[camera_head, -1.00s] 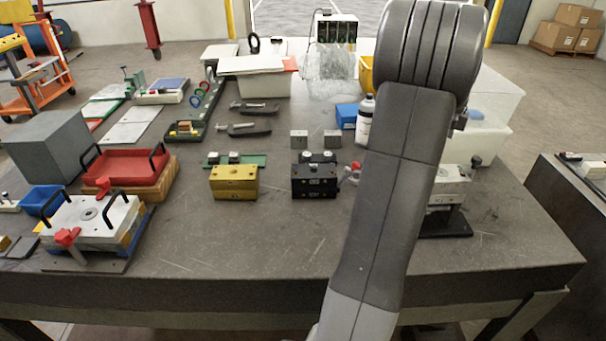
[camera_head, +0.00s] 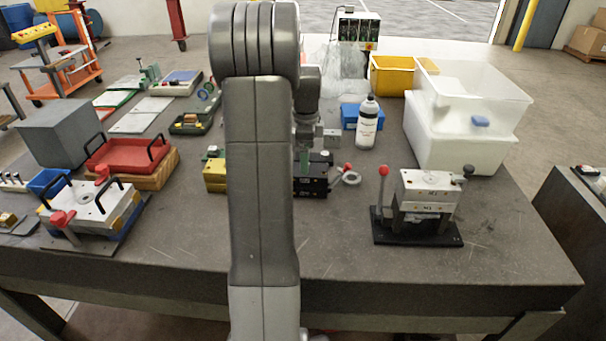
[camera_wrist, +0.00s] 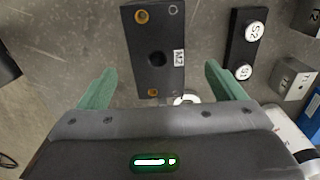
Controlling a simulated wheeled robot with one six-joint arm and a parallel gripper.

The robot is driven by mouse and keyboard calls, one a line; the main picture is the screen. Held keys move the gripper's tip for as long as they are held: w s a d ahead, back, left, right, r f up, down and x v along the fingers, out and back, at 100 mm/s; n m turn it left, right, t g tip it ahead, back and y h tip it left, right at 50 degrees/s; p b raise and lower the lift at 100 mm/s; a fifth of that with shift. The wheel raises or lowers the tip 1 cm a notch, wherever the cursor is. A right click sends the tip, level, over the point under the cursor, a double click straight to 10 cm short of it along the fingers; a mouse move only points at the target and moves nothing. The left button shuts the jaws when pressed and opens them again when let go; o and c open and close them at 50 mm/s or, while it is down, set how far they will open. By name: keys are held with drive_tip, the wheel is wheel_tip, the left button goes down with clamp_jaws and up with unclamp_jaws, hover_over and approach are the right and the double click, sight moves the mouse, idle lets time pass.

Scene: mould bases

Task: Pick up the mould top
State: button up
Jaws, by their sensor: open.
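A dark block with an M2 label (camera_wrist: 155,55) lies ahead of my gripper in the wrist view. It has a central hole and brass-coloured corner holes. It appears to be the black block (camera_head: 312,188) in the head view, partly hidden by my arm. I cannot tell whether it is the mould top. My gripper (camera_wrist: 160,84) is open and empty; its green fingers are spread wider than the block, with the block's near end between their lines. In the head view my gripper (camera_head: 305,160) is over or just behind the black block. A grey block (camera_head: 428,190) sits on a black-based stand at right.
A yellow block (camera_head: 215,174) shows left of my arm. A black strip with two white-topped knobs (camera_wrist: 244,52) lies right of the dark block. A white bottle (camera_head: 367,125), blue box (camera_head: 350,115) and white bins (camera_head: 455,140) stand behind. The table front is clear.

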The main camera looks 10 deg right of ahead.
wheel_tip(320, 180, down, 6)
drive_tip(key=shift+s+r+p, duration=0.15)
drive_tip(key=shift+p, duration=0.5)
